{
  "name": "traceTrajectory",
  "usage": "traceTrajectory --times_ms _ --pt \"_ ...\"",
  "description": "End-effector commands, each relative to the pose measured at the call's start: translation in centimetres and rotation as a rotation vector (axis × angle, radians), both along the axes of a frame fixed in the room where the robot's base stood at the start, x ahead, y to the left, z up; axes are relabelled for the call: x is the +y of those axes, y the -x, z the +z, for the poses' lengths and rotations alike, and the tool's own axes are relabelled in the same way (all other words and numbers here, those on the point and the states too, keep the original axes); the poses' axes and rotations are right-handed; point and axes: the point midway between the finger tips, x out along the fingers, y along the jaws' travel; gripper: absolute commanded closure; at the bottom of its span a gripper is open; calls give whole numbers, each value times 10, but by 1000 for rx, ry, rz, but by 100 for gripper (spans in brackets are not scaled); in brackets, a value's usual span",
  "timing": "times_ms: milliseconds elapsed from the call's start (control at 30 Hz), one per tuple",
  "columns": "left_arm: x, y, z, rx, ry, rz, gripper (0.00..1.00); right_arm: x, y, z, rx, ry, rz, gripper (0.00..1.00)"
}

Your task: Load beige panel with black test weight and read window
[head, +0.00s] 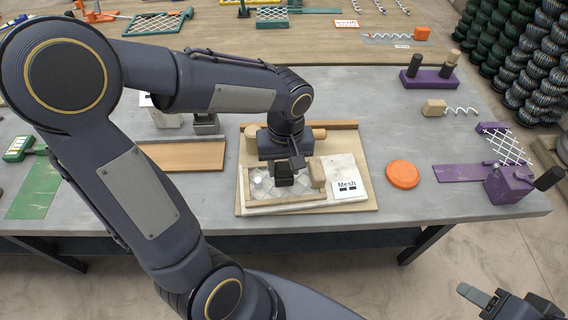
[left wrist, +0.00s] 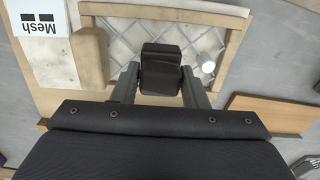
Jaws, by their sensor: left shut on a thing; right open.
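The beige panel (head: 249,203) lies on the grey table, with a wooden frame (head: 290,205) around a patch of wire mesh (head: 262,183). The mesh (left wrist: 116,43) also shows in the left wrist view. My left gripper (head: 285,172) is shut on the black test weight (head: 284,180), over the mesh inside the frame. The weight (left wrist: 161,72) sits between the fingers; I cannot tell whether it touches the mesh. A white card marked "Mesh" (head: 347,186) with two small dark windows lies at the panel's right. My right gripper (head: 483,299) is open and empty at the lower right.
A beige block (head: 317,173) stands at the frame's right edge. An orange disc (head: 402,174) and a purple panel (head: 460,173) with a purple block (head: 509,185) lie further right. A brown board (head: 185,155) is on the left. Bare table lies between them.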

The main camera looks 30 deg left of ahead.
Motion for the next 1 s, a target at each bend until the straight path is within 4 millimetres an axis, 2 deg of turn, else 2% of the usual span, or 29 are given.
traceTrajectory --times_ms 67,100,267,567,667,1000 --pt "0 0 -2 -1 0 0 98 0 0 -2 0 0 0 53" --pt "0 0 -1 -1 0 0 55 0 0 -1 0 0 0 53" --pt "0 0 -1 -1 -1 0 35 0 0 -1 0 0 0 53" --pt "0 0 1 0 0 0 35 0 0 -1 0 0 0 53" --pt "0 -1 11 -4 1 1 35 0 0 0 0 0 0 53" --pt "-2 -2 66 -3 1 0 35 0 0 2 0 0 0 53"
